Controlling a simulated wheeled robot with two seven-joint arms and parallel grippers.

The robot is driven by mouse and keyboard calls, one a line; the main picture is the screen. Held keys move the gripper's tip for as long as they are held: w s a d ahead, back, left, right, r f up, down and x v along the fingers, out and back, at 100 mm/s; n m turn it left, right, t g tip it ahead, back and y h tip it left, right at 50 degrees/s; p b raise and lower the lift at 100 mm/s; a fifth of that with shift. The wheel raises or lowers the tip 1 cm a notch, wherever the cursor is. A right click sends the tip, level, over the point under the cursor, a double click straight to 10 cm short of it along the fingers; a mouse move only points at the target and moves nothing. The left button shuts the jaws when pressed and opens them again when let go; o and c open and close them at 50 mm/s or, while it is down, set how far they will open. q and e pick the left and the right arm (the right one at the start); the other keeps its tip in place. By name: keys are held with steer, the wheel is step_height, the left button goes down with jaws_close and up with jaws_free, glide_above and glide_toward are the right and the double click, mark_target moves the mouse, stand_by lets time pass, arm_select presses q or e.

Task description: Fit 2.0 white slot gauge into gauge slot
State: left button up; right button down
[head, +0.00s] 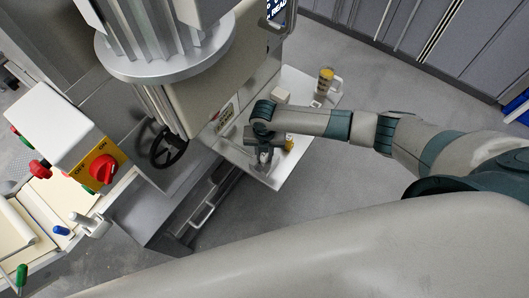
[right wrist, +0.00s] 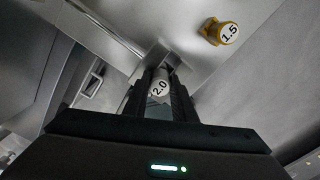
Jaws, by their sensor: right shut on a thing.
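In the head view my right gripper (head: 264,155) points down over the white side shelf of the machine. My left gripper is not in view.
A yellow gauge marked 1.5 (right wrist: 227,33) stands on the shelf (head: 273,181), right of the held gauge in the wrist view. A clear mug (head: 326,83) stands at the shelf's far end. A handwheel (head: 167,146) and a red switch (head: 104,170) are at left.

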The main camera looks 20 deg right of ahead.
steer(key=shift+f, duration=0.1)
steer(key=c, duration=1.2)
jaws_free()
steer(key=shift+o, duration=0.2)
steer(key=shift+r+p, duration=3.25)
steer(key=shift+r, duration=0.3)
